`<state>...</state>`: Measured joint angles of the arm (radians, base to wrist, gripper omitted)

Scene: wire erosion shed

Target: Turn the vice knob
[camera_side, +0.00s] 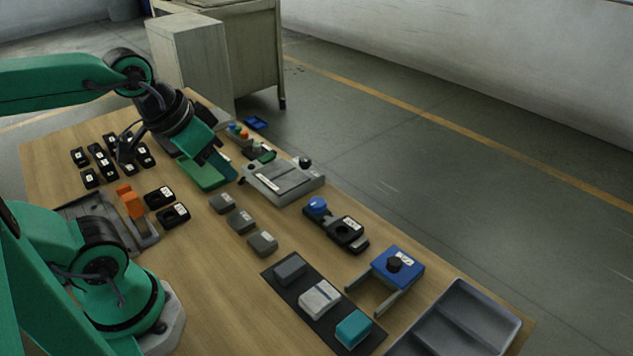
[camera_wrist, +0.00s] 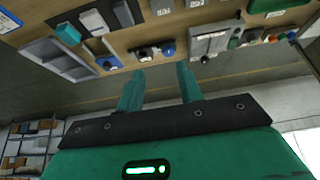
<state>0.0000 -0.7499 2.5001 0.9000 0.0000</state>
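I cannot tell for certain which is the vice. In the wrist view the blue block (camera_wrist: 109,60) is upper left of my gripper (camera_wrist: 160,86) and the grey device (camera_wrist: 211,37) is upper right. My gripper (camera_side: 222,166) hangs over the table, left of the grey device. Its fingers are apart with nothing between them.
A blue button and black unit (camera_side: 349,233) stand between the two knobbed devices. A dark mat with several blocks (camera_side: 319,298) and a grey tray (camera_side: 462,320) lie in front. Small grey blocks (camera_side: 240,221), black parts and an orange-topped fixture (camera_side: 131,203) occupy the left.

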